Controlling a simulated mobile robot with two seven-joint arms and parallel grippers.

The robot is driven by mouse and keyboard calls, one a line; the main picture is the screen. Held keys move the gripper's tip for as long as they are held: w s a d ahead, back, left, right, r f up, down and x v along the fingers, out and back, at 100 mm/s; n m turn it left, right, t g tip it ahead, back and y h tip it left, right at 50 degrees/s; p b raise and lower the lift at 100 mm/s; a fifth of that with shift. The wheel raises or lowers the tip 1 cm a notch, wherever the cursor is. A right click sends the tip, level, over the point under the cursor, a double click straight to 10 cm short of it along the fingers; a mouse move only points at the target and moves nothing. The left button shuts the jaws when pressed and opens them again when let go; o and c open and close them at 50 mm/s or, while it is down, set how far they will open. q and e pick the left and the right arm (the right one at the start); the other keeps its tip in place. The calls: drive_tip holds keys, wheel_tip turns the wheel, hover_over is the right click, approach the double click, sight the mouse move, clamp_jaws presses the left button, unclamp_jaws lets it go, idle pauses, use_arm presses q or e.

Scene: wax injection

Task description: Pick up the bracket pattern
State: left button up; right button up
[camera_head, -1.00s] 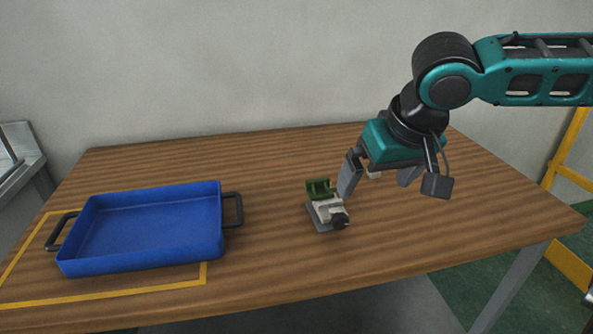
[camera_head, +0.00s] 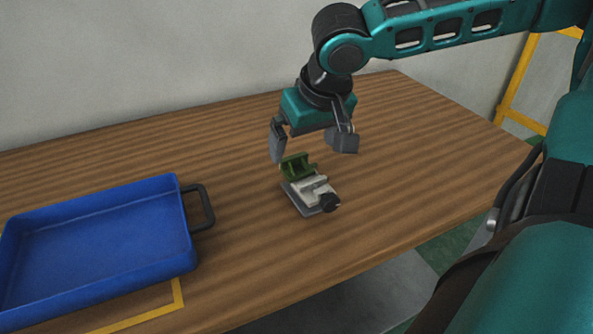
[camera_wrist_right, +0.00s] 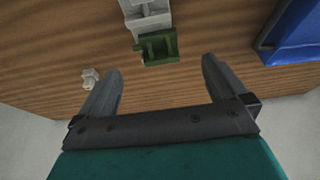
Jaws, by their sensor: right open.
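The green bracket pattern (camera_head: 297,168) sits at the back end of a small grey-and-white vise (camera_head: 314,192) with a black knob, on the wooden table. My right gripper (camera_head: 312,150) is open and empty, pointing down just behind and above the bracket. In the right wrist view, the bracket (camera_wrist_right: 158,48) shows between and slightly beyond the two spread fingertips (camera_wrist_right: 160,68), not touching them. The vise (camera_wrist_right: 148,14) is cut off by the top edge there. My left gripper is not in view.
A blue tray (camera_head: 187,235) with black handles stands on the left of the table (camera_head: 400,180), by a yellow taped outline (camera_head: 178,293). A small white piece (camera_wrist_right: 91,78) lies near one finger in the right wrist view. The table right of the vise is clear.

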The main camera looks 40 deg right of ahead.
sight(299, 157)
drive_tip(key=shift+w+d+b+x, duration=0.15)
drive_tip(key=shift+b+x, duration=0.15)
drive_tip(key=shift+x, duration=0.7)
drive_tip(key=shift+w+d+b+x, duration=0.15)
drive_tip(key=shift+b+x, duration=0.1)
drive_tip(key=shift+x, duration=0.75)
drive_tip(key=shift+d+b+x, duration=0.15)
drive_tip(key=shift+b+x, duration=0.15)
drive_tip(key=shift+x, duration=0.7)
drive_tip(key=shift+r, duration=0.2)
drive_tip(key=shift+c, duration=0.5)
drive_tip(key=c, duration=1)
drive_tip(key=shift+r, duration=0.1)
